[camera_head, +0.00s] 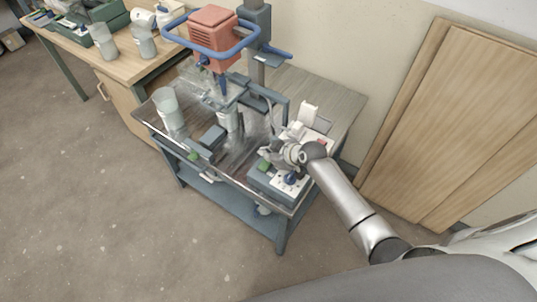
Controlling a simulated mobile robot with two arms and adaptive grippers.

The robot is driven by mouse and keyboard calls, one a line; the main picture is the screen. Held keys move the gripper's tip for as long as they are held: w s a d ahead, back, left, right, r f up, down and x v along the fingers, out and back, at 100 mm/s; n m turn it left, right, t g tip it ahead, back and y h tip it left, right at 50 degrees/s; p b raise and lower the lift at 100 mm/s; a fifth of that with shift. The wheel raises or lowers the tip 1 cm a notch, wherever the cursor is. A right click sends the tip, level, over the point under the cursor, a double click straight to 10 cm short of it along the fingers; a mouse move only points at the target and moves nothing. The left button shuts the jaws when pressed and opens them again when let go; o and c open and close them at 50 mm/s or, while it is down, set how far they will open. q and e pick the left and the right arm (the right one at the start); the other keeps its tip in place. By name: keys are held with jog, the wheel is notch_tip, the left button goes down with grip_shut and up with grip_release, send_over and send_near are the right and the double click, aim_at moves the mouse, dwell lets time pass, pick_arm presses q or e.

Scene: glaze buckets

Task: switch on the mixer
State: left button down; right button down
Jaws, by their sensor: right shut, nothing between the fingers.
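The mixer (215,26) has an orange-red motor head with a blue ring handle. It hangs on a dark column above the metal-topped stand, its shaft pointing down toward a white container (228,119). A control box (277,185) with a green button (264,166) and a dark blue knob (291,178) sits at the stand's front right corner. My right gripper (266,152) is shut and empty, just above the back left part of the control box near the green button. I cannot tell whether it touches the button. My left gripper is out of view.
A translucent bucket (168,108) stands at the stand's left. A small dark box (211,138) lies at its front edge. White items (308,113) stand behind my gripper. A wooden bench (117,62) is at back left, and wooden boards (445,120) lean at right.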

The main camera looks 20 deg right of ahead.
jog(key=shift+d+f, duration=0.15)
jog(key=shift+f, duration=0.4)
